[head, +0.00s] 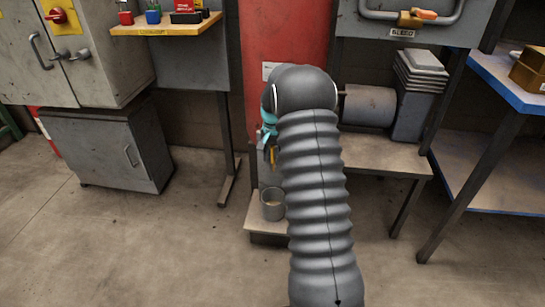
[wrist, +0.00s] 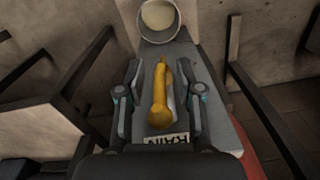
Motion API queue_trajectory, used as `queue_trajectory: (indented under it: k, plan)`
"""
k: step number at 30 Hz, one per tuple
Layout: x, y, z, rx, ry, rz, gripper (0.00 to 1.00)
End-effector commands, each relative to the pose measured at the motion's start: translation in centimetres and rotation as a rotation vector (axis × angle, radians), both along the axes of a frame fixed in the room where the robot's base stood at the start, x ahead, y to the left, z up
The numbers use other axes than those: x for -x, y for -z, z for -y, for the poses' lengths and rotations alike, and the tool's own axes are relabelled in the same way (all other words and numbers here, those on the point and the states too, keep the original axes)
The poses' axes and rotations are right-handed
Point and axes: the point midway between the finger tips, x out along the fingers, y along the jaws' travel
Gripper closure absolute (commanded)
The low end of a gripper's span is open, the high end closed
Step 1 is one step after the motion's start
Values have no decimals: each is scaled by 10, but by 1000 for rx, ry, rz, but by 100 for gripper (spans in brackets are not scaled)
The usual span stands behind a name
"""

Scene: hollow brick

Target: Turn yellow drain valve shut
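The yellow drain valve handle (wrist: 159,98) shows in the wrist view as a long lever pointing up the picture, away from the label. My gripper (wrist: 159,70) is open, with one finger on each side of the handle and a visible gap on both sides. A partly covered label (wrist: 168,140) reading "RAIN" lies at the near end of the handle. In the head view my arm hides most of the valve; a bit of the yellow handle (head: 272,156) shows below my gripper (head: 268,138).
A metal bucket (head: 272,204) stands on a low step (head: 256,226) below the valve; it also shows in the wrist view (wrist: 159,19). A red tank (head: 282,32) rises behind. A grey cabinet (head: 105,150) is at left, a bench (head: 375,158) at right. Floor in front is clear.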

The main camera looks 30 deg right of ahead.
Motion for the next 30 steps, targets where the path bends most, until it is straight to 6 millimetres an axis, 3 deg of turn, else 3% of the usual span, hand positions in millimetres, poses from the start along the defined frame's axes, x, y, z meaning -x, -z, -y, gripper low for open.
queue_trajectory:
  k: [8, 12, 30]
  plan:
    - [0, 1, 0, 0, 0, 0, 64]
    - [0, 1, 0, 0, 0, 0, 99]
    - [2, 3, 3, -64, 2, 45, 100]
